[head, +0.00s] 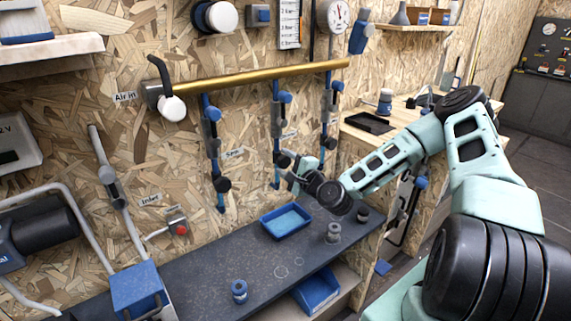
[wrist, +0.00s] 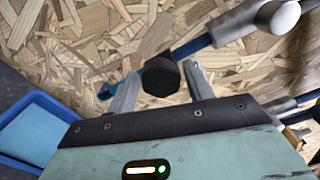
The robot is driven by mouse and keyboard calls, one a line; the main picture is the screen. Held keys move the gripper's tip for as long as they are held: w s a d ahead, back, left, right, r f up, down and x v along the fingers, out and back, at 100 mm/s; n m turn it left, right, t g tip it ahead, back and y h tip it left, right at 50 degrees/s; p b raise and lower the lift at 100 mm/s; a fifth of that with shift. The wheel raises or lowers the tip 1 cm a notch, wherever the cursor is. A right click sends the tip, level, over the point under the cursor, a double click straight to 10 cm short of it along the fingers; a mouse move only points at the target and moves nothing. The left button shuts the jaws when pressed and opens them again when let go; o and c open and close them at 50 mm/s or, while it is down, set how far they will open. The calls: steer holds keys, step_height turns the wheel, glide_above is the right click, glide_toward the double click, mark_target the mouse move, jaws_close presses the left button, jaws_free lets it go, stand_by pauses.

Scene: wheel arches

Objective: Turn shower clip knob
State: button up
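Three blue vertical drops with grey and black fittings hang from a brass pipe in the head view. My gripper (head: 294,169) is at the lower end of the middle drop (head: 276,120), close to a black knob (head: 282,160). In the wrist view, a black faceted knob (wrist: 160,77) lies between the two grey fingers of my gripper (wrist: 163,72). The fingers are spread wide, one on each side of the knob. The right finger looks very close to it; contact cannot be told. The words "shower clip" are not readable on any label.
The brass pipe (head: 255,80) runs above along the chipboard wall. Below is a dark bench (head: 265,265) with a blue tray (head: 286,221), also seen in the wrist view (wrist: 35,130), and small cylindrical parts. Another blue drop (head: 330,115) hangs close to the right.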

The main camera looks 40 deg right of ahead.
steer(key=shift+o, duration=0.6)
steer(key=s+p, duration=0.3)
steer(key=s, duration=1.4)
steer(key=shift+s+d, duration=0.25)
steer(key=shift+d, duration=0.05)
